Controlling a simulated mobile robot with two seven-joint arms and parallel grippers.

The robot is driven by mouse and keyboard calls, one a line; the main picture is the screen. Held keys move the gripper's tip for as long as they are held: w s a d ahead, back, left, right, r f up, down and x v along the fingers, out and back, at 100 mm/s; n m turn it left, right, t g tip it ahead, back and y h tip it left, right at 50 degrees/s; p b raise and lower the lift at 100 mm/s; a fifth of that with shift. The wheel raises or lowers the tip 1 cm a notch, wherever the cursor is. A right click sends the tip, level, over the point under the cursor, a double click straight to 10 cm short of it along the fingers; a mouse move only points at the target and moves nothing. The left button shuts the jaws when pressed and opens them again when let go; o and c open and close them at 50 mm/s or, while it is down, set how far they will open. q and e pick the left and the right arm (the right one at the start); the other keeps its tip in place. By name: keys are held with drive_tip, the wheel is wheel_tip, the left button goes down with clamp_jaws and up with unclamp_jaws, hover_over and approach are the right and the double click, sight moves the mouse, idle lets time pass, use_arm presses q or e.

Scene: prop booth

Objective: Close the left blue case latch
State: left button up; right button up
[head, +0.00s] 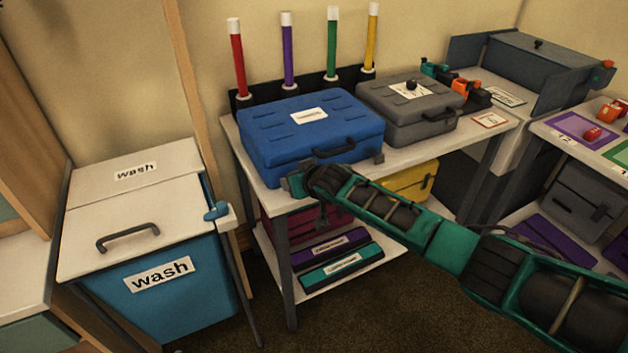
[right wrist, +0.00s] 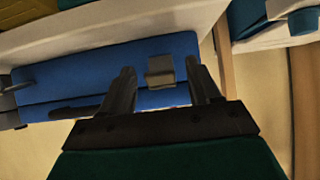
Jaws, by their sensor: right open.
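The blue case (head: 312,128) sits lid down on the white table, with a white label on top and a dark handle at its front. Its right latch (head: 378,158) shows at the front right. The left latch is hidden behind my right gripper (head: 294,182) in the head view. In the right wrist view, the left latch (right wrist: 160,71) is a grey plate on the case's front (right wrist: 100,75). My right gripper (right wrist: 163,78) is open, its fingers on either side of this latch with gaps. I cannot tell how far the latch is swung out. My left gripper is not in view.
A grey case (head: 410,108) stands right of the blue case. Colored sticks stand behind. A blue "wash" bin (head: 170,285) is at left, with a wooden post between. The lower shelf (head: 300,290) holds more cases. My right arm crosses in front of the table.

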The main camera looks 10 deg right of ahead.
drive_tip(key=v, duration=1.1)
drive_tip(key=shift+s, duration=0.2)
drive_tip(key=s+a+f+t+y+b, duration=0.2)
drive_tip(key=a+f+y+b, duration=0.1)
drive_tip(key=f+b, duration=0.3)
drive_tip(key=s+d+f+t+b, duration=0.1)
drive_tip(key=s+d+t+b, duration=0.1)
drive_tip(key=d+t+b, duration=0.4)
use_arm(q)
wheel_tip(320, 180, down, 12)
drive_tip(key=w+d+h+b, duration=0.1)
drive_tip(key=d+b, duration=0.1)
drive_tip(key=b, duration=0.2)
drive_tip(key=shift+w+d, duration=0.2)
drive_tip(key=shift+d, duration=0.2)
use_arm(e)
drive_tip(key=w+a+g, duration=0.1)
drive_tip(key=w+a, duration=0.4)
drive_tip(key=w, duration=0.6)
drive_tip(key=shift+w+a+f+h, duration=0.15)
drive_tip(key=shift+w+a+h, duration=0.05)
drive_tip(key=shift+w+h, duration=0.2)
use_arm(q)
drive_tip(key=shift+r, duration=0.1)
